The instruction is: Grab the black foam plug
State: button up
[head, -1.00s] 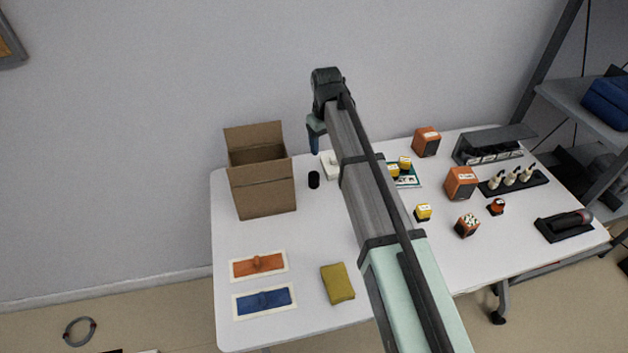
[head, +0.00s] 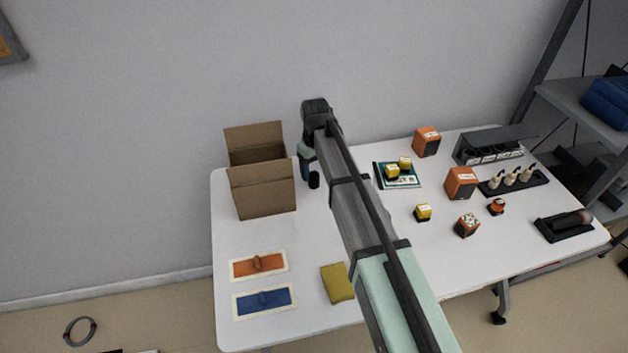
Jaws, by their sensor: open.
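The black foam plug (head: 314,180) is a small dark cylinder standing on the white table, just right of the cardboard box. My gripper (head: 305,176) points down beside the plug, at its left in the picture and very close to it. Its fingers are small and dark here, and I cannot tell whether they touch the plug. The gripper is open and the plug stands on the table. My arm hides part of the table to the right of the plug.
The open cardboard box (head: 263,190) stands close on the left. Orange (head: 258,264) and blue (head: 264,301) pads and a folded yellow cloth (head: 337,284) lie toward the front. Orange speakers (head: 461,183), a booklet with yellow blocks (head: 403,181) and a dark rack (head: 490,146) stand at right.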

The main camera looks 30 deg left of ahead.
aim_at(315, 175)
jog(key=shift+f, duration=2.6)
jog(key=c, duration=1.1)
